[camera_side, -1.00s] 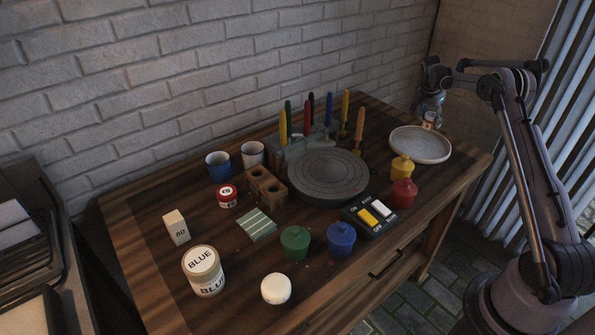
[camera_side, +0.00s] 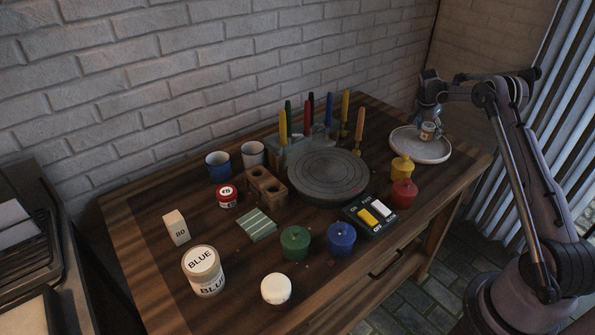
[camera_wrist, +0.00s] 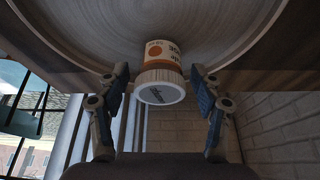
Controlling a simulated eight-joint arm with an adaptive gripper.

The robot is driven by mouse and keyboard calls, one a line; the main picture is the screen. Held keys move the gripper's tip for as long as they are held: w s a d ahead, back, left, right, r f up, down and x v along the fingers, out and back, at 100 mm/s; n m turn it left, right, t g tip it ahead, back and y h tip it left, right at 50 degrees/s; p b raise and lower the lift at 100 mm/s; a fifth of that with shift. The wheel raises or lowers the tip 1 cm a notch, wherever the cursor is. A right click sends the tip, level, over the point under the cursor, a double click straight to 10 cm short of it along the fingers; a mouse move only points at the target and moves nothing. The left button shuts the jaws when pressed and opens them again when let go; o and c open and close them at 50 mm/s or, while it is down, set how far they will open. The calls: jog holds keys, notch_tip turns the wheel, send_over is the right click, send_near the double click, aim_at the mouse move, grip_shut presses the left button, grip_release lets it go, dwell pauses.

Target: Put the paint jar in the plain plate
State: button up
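The paint jar (camera_side: 428,131), small with a white lid and an orange-banded label, is over the plain pale plate (camera_side: 408,154) at the back right of the table. In the wrist view the jar (camera_wrist: 161,75) stands with its base against the plate (camera_wrist: 70,22), as far as I can see. My gripper (camera_side: 430,120) is around the jar from above. In the wrist view the fingers of my gripper (camera_wrist: 160,85) are spread, with a visible gap on each side of the jar. The fingertips are partly hidden in the side view.
A dark grey turntable (camera_side: 328,175) stands left of the plate, with a rack of coloured sticks (camera_side: 292,150) behind it. Yellow (camera_side: 402,168) and red (camera_side: 404,192) pots stand near the plate's front. A switch box (camera_side: 370,214) sits at the front edge.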

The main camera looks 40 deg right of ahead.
jog(key=shift+r, duration=0.1)
jog(key=v, duration=1.2)
jog(key=s+a+r+n+t, duration=0.1)
jog(key=a+r+n, duration=0.25)
jog(key=a, duration=0.55)
jog(key=s+a+r+n+t+y, duration=0.1)
jog(key=a+r+n+t, duration=0.2)
jog(key=a, duration=0.5)
jog(key=s+a+r+n, duration=0.1)
jog(key=a+r+n, duration=0.3)
jog(key=a, duration=0.5)
jog(key=s+a+f+n+t+y, duration=0.3)
jog(key=s+a+n, duration=0.5)
jog(key=s+a, duration=0.8)
jog(key=a+f, duration=0.1)
jog(key=a, duration=0.3)
jog(key=shift+y, duration=0.3)
